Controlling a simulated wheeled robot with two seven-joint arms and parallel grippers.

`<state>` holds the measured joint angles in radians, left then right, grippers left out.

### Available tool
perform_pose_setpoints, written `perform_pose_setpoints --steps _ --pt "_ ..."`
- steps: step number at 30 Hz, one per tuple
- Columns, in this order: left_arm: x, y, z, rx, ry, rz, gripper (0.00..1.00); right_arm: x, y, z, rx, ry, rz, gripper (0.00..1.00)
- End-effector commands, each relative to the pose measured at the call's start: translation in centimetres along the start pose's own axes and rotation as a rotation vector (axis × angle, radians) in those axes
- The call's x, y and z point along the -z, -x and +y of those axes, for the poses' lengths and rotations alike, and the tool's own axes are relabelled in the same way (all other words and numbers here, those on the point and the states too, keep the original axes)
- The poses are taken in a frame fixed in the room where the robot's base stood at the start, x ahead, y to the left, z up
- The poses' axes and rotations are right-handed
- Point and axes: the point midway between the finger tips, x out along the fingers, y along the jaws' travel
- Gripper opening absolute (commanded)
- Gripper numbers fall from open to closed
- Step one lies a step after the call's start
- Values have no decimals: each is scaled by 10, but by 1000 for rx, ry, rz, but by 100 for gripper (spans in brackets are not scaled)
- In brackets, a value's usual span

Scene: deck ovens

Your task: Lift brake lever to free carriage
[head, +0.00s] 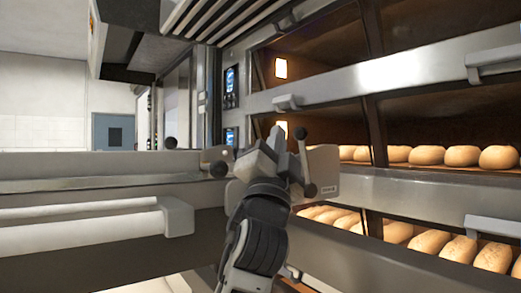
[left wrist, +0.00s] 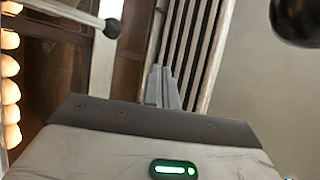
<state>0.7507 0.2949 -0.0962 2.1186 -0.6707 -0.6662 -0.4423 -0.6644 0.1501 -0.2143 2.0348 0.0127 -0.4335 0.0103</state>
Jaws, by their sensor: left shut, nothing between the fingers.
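A grey metal lever (head: 304,160) with a dark ball knob at its lower end and another dark knob at its top stands beside a pale plate at the oven front, in the middle of the head view. My left gripper (head: 272,142) is just left of it, fingers shut and empty, apart from the lever as far as I can see. In the left wrist view the shut fingers (left wrist: 162,84) point up the picture. A rod with a black knob (left wrist: 112,28) lies to their left. The long grey carriage (head: 90,165) fills the left. My right gripper is out of view.
Deck ovens with bread loaves (head: 428,155) fill the right, with bar handles (head: 494,64) sticking out. A large dark round thing (left wrist: 298,20) is at the wrist view's upper right.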

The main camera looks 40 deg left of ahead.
Motion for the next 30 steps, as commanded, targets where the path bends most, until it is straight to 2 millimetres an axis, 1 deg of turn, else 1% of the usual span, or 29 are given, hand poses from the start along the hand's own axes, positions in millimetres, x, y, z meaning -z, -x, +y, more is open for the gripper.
perform_pose_setpoints --steps 1,3,6,9,15,30 --pt "1 10 -6 1 0 2 0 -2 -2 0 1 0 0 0" --pt "3 20 -14 1 0 2 0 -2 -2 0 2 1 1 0" --pt "4 30 -23 1 -1 1 0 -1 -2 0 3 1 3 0" --pt "5 37 -28 0 0 1 0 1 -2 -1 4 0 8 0" --pt "6 40 -31 -1 -2 0 0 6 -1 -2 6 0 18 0" --pt "6 39 -31 0 -1 0 0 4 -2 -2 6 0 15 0"
